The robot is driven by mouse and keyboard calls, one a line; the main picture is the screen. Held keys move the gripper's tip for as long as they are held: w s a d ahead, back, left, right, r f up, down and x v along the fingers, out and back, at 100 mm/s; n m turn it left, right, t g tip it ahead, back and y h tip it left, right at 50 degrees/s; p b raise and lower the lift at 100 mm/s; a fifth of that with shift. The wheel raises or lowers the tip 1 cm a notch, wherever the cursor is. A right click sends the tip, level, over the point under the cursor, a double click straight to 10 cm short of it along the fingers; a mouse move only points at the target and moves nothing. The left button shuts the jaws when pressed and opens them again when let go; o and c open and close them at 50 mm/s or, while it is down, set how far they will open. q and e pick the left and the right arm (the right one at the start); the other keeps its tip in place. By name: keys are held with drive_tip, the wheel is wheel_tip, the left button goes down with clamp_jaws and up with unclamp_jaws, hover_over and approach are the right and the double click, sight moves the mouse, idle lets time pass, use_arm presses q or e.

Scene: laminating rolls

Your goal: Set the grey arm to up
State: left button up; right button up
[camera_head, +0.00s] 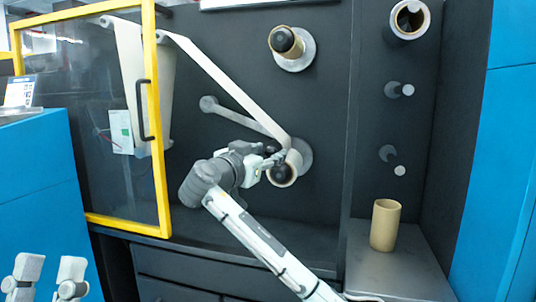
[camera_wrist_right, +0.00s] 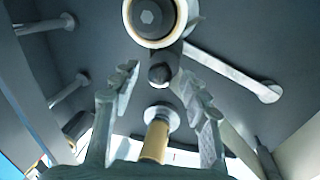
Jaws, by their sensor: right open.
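The grey arm (camera_head: 240,121) runs from its round end at the upper left down to the right, towards the lower roll spindle. It also shows in the right wrist view (camera_wrist_right: 228,72), with a dark knob (camera_wrist_right: 162,73) at its end near the spindle. My right gripper (camera_head: 279,157) is at that end; its fingers (camera_wrist_right: 160,82) are spread on either side of the knob, with gaps visible. Whether they touch it I cannot tell; the head view partly hides the knob. My left gripper (camera_head: 50,272) is low at the left, fingers apart and empty.
A cardboard core (camera_head: 283,173) sits on the lower spindle beside my right gripper. Another core (camera_head: 287,42) is above. A pale web (camera_head: 220,82) slants down to the lower spindle. A yellow-framed door (camera_head: 155,110) stands at left; a cardboard tube (camera_head: 385,225) stands on the right ledge.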

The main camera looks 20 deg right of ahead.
drive_tip(key=shift+w+d, duration=0.15)
drive_tip(key=shift+c, duration=0.4)
clamp_jaws()
